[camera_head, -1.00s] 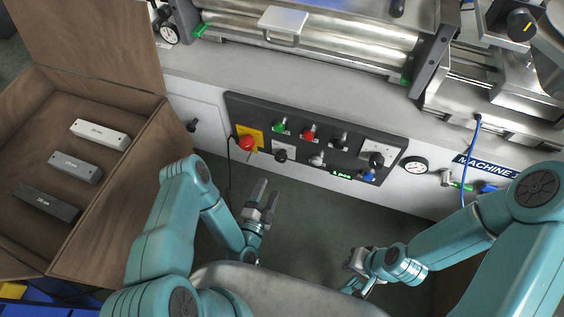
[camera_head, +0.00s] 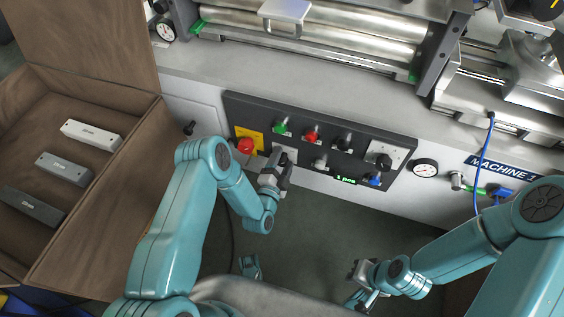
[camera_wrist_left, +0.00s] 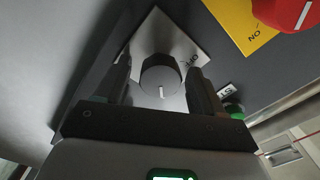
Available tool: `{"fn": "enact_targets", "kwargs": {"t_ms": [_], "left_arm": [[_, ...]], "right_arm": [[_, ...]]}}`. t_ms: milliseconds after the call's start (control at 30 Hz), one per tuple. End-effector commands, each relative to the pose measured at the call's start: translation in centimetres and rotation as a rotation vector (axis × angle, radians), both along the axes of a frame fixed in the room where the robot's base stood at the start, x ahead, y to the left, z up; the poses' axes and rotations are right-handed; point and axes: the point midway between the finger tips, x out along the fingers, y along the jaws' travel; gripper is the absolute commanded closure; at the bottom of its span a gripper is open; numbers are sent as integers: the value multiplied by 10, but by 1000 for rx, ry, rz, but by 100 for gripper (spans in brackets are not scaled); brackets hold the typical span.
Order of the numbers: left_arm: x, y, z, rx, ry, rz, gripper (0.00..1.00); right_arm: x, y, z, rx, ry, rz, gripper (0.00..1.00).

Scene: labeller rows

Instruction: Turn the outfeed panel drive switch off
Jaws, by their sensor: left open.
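The dark outfeed panel (camera_head: 330,168) is on the front of the machine. My left gripper (camera_head: 279,168) is at its lower left, in front of a light switch plate (camera_head: 289,153), and hides the knob there in the head view. In the left wrist view this round dark knob (camera_wrist_left: 161,76) sits between the two open fingers, one on each side; I cannot tell whether they touch it. Its white line points towards the bottom of that picture, away from the OFF lettering (camera_wrist_left: 190,62). My right gripper (camera_head: 362,280) hangs low, away from the panel; its jaws are unclear.
Close by are a red knob (camera_head: 245,146) on a yellow plate, a green button (camera_head: 281,128) and a red button (camera_head: 311,136). Another large black knob (camera_head: 383,161) is at the panel's right. An open brown box (camera_head: 115,190) stands left of my left arm.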

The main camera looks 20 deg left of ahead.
Motion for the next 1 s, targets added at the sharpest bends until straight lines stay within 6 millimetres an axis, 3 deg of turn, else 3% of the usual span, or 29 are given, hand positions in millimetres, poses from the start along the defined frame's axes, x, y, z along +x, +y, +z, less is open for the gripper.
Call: {"fn": "enact_targets", "kwargs": {"t_ms": [33,67,200,667,1000], "left_arm": [[0,0,0,0,0,0,31],[0,0,0,0,0,0,38],[0,0,0,0,0,0,83],[-1,0,0,-45,1,-2,84],[-1,0,1,-283,10,-4,84]], "right_arm": [[0,0,0,0,0,0,100],[0,0,0,0,0,0,100],[0,0,0,0,0,0,100],[0,0,0,0,0,1,100],[0,0,-2,0,-1,0,100]]}}
